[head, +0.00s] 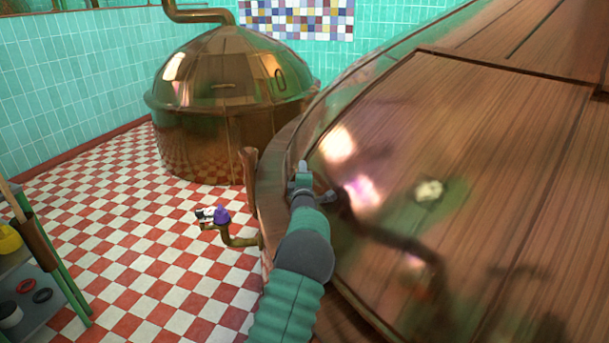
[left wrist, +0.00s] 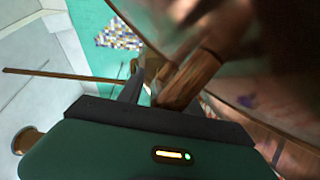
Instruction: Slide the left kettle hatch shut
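The large copper kettle (head: 280,160) fills the right side of the head view. A broad, shiny panel with a dark seam, seemingly its hatch (head: 480,130), covers much of its top; how far it is shut I cannot tell. A short upright wooden handle (head: 250,166) stands at the kettle's left rim. My left gripper (head: 302,178) is over the rim, right of that handle in the picture. In the left wrist view its fingers look apart, with a wooden bar (left wrist: 190,82) ahead of them; contact is unclear. My right gripper is not in view.
A second domed copper kettle (head: 230,90) stands behind on the red-and-white checked floor (head: 110,225). A bent pipe with a purple-topped valve (head: 221,214) juts out at the near kettle's left. A shelf (head: 45,300) with small items stands at the lower left.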

